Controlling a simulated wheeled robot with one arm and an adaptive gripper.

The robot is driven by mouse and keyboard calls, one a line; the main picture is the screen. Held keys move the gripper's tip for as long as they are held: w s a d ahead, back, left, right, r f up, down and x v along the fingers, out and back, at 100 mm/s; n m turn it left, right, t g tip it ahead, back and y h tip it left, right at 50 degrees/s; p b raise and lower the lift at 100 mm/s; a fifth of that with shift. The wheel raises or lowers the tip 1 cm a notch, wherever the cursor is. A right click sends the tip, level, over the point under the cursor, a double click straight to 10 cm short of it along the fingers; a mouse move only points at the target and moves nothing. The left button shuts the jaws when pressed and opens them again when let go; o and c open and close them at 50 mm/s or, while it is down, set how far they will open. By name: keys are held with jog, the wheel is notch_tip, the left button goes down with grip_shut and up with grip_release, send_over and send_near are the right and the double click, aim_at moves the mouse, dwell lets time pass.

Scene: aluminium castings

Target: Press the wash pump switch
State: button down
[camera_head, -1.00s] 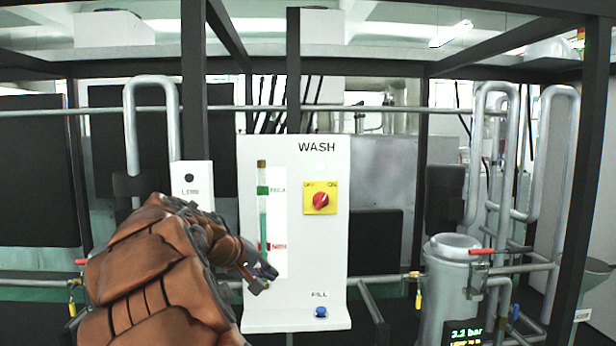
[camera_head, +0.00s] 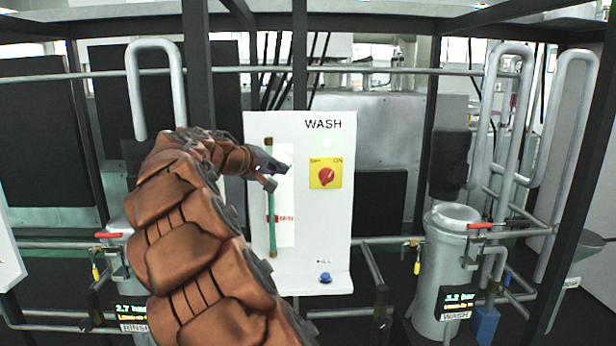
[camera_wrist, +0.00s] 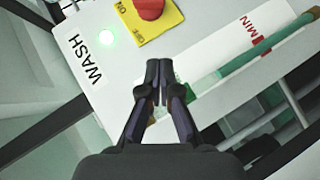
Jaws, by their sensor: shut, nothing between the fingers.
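The wash panel (camera_head: 335,235) is a white upright board marked WASH. It carries a red rotary switch (camera_head: 326,177) on a yellow plate marked ON at the right, and a blue FILL button (camera_head: 325,277) low down. In the wrist view the red knob (camera_wrist: 150,8) is at the top edge, cut off, with the yellow plate (camera_wrist: 160,30) around it. A green light (camera_wrist: 107,39) glows beside the WASH lettering. My gripper (camera_head: 284,172) is shut and empty, in front of the sight tube, left of the switch. In the wrist view its fingertips (camera_wrist: 158,64) are together, apart from the knob.
A sight tube (camera_head: 271,220) with a MIN mark runs down the panel's left side. Dark frame posts stand around. A steel WASH filter housing (camera_head: 440,265) with pipes stands right. A grey pipe (camera_head: 371,270) juts forward at the panel's lower right.

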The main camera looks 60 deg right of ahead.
jog(key=p, duration=0.3)
send_near(321, 181)
jog(key=w+d, duration=0.1)
jog(key=d, duration=0.1)
jog(key=w+d, duration=0.1)
jog(key=shift+w+d+r, duration=0.1)
jog(key=shift+w+d, duration=0.1)
jog(key=shift+d, duration=0.15)
jog(key=shift+s+d+f+p, duration=0.35)
jog(key=shift+s+d+p, duration=0.15)
jog(key=shift+s, duration=0.1)
jog(key=shift+s+d+f+p, duration=0.35)
jog(key=shift+s+d+f, duration=0.25)
jog(key=shift+s+f, duration=0.1)
jog(key=shift+f, duration=0.1)
jog(key=shift+f+b, duration=0.1)
jog(key=shift+b, duration=0.35)
